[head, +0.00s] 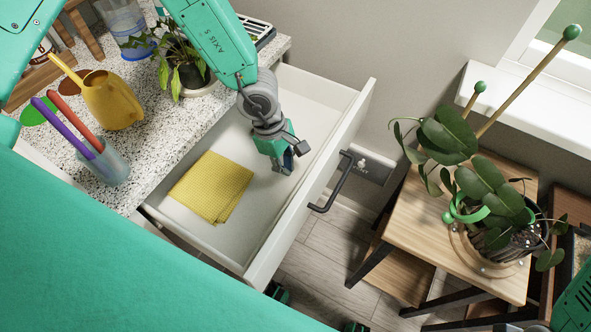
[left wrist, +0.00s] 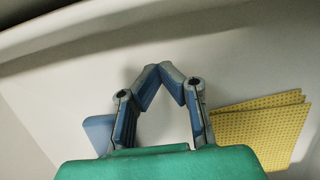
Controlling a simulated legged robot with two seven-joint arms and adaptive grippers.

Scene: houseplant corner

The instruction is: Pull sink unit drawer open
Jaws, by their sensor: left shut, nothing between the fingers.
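The sink unit drawer (head: 262,262) is pulled out from under the speckled counter, with its white inside showing. Its dark bar handle (head: 334,184) is on the outer face of the front panel. A folded yellow cloth (head: 212,187) lies on the drawer floor; it also shows at the right in the left wrist view (left wrist: 258,122). My left gripper (head: 288,160) is inside the drawer opening, behind the front panel and right of the cloth. In the left wrist view its fingertips (left wrist: 172,72) meet with nothing between them. My right gripper is not clearly seen.
On the counter (head: 150,160) stand a yellow watering can (head: 112,100), a cup of tools (head: 105,165) and a potted plant (head: 185,70). Right of the drawer, a wooden stand (head: 415,225) holds a large plant (head: 480,190). Floor (head: 325,255) shows between drawer and stand.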

